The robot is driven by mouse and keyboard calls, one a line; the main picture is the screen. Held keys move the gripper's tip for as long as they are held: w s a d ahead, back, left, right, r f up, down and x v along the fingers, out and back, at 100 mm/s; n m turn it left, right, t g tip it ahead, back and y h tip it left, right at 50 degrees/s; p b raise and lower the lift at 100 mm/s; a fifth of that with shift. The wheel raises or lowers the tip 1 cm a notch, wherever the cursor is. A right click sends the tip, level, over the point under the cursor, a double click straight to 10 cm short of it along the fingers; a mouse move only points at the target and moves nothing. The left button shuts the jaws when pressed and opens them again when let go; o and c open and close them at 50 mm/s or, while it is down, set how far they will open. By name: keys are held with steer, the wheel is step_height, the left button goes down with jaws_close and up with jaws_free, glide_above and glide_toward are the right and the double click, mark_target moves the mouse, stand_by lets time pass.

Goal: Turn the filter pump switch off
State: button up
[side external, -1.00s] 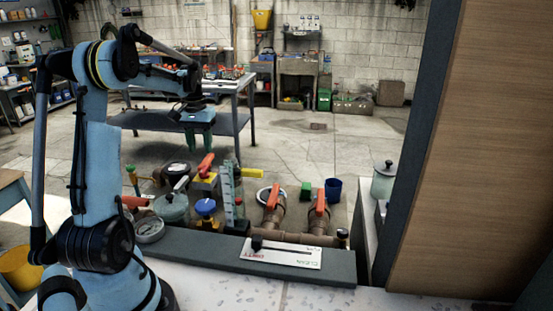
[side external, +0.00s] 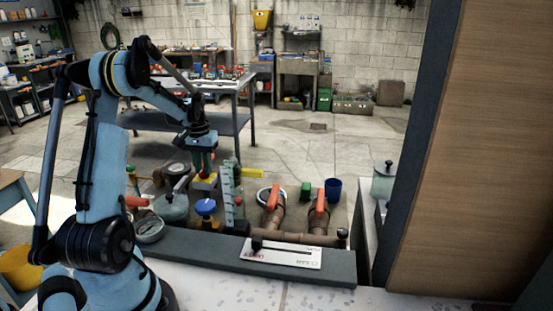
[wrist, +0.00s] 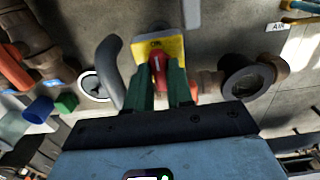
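The switch is a yellow box (wrist: 171,43) with a red handle (wrist: 157,66), seen at the top centre of the wrist view. Small dark lettering shows on the yellow face, too small to read surely. In the side view the yellow box (side external: 204,186) is mostly behind other fittings. My gripper (wrist: 160,82) has its green fingers apart, one on each side of the red handle; I cannot tell whether they touch it. In the side view my gripper (side external: 203,166) points down just above the yellow box and hides most of the handle.
A grey curved handle (wrist: 112,68) stands close left of my fingers. A blue knob (side external: 205,208), a clear upright tube (side external: 229,195) and pipes with orange valve handles (side external: 320,201) crowd the pit. A slider panel (side external: 282,253) lies on the front ledge.

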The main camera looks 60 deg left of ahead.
jaws_close()
steer(key=shift+n, duration=0.4)
steer(key=n, duration=0.2)
steer(key=shift+n, duration=0.4)
steer(key=n, duration=0.4)
steer(key=shift+n, duration=0.3)
steer(key=n, duration=0.9)
steer(key=shift+n, duration=0.3)
